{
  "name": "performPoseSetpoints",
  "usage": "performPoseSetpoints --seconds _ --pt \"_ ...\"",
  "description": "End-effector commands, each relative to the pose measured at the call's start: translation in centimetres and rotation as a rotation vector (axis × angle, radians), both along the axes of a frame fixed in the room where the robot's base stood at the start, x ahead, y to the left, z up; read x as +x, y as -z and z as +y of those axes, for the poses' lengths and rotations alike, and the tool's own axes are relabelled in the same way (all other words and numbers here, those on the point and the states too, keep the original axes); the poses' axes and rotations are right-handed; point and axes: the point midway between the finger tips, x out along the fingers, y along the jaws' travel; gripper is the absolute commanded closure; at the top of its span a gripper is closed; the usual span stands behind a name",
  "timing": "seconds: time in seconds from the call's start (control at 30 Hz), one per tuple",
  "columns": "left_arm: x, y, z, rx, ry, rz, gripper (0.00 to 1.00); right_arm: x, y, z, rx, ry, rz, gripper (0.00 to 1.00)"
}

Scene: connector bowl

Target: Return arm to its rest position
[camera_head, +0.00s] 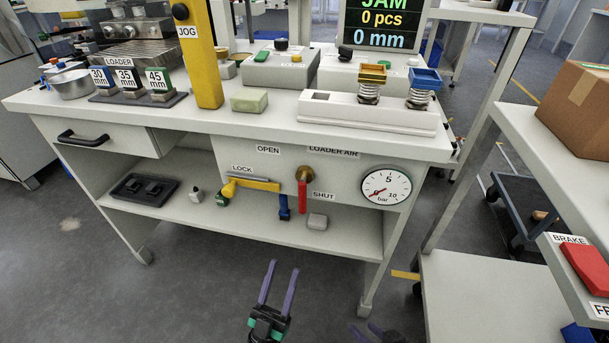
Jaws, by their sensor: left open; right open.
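My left gripper (283,267) is in the lower middle of the head view, in front of the workbench (240,128). Its two purple fingers point up and away and stand apart, with nothing between them. My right gripper (367,328) shows only in part at the bottom edge, right of the left one. Its dark fingers are apart, and I see nothing held. Both grippers appear over the grey floor, clear of the bench's lower shelf.
The bench front carries a red valve handle (302,197), a yellow lock lever (255,184) and a pressure gauge (386,187). A side shelf unit with a cardboard box (578,110) and a red brake button (588,268) stands at right. Floor at lower left is clear.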

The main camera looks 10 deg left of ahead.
Motion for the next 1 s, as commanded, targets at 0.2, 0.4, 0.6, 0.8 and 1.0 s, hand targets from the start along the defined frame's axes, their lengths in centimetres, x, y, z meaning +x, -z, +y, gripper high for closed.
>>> performPoseSetpoints --seconds 0.2,0.4,0.6,0.8,1.0 --pt "1.6 0.9 -0.2 0.031 0.015 0.125 0.48 0.0 0.0 0.0 -0.001 -0.001 0.000 0.50" --pt "4.9 5.8 -0.7 0.132 0.089 0.637 0.48 0.0 0.0 0.0 -0.001 -0.001 0.000 0.50" --pt "3.3 9.7 -0.6 0.201 0.162 1.044 0.48 0.0 0.0 0.0 -0.001 -0.001 0.000 0.50" --pt "0.1 11.4 -0.4 0.251 0.215 1.311 0.48 0.0 0.0 0.0 0.000 0.000 0.000 0.50" --pt "-3.7 12.2 0.1 0.301 0.261 1.535 0.48 0.0 0.0 0.0 0.000 0.000 0.000 0.50"
